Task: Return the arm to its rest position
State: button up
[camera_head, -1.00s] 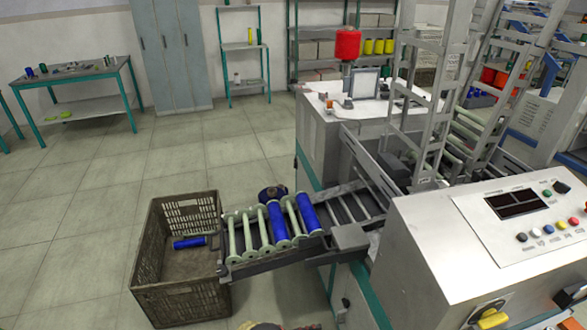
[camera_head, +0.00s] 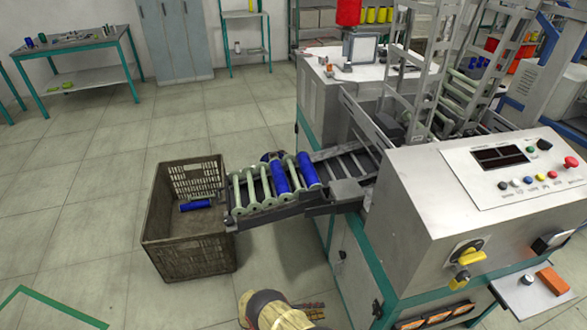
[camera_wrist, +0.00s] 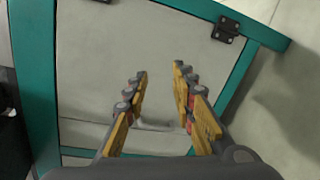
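My gripper (camera_wrist: 160,70) shows in the wrist view with its two yellow-and-grey fingers apart and nothing between them. Past the fingers is a pale panel (camera_wrist: 100,60) in a green frame (camera_wrist: 35,80) with a dark hinge.
The winding machine (camera_head: 420,190) fills the right side. A brown crate (camera_head: 190,255) with a blue bobbin (camera_head: 195,205) inside stands left of the rack. Floor at the left is clear.

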jog(key=s+r+n+g+y, duration=0.2)
jog(key=s+r+g, duration=0.15)
jog(key=s, duration=0.25)
jog(key=s+a+r+m+g+y+p, duration=0.2)
jog(key=r+y, duration=0.7)
jog(key=r, duration=2.3)
jog(key=s+d+r+m+t+y+p, duration=0.1)
jog(key=s+d+r, duration=0.3)
jog(key=r, duration=0.7)
jog(key=s+d+r+m+t+y+p, duration=0.2)
jog(key=s+r, duration=0.4)
jog(key=r, duration=0.6)
jog(key=s+d+r+m+t+y+p, duration=0.2)
jog(key=s+d+r+t, duration=0.3)
jog(key=r, duration=0.7)
jog(key=shift+d+m, duration=0.35)
jog(key=shift+m, duration=0.05)
jog(key=shift+c, duration=0.5)
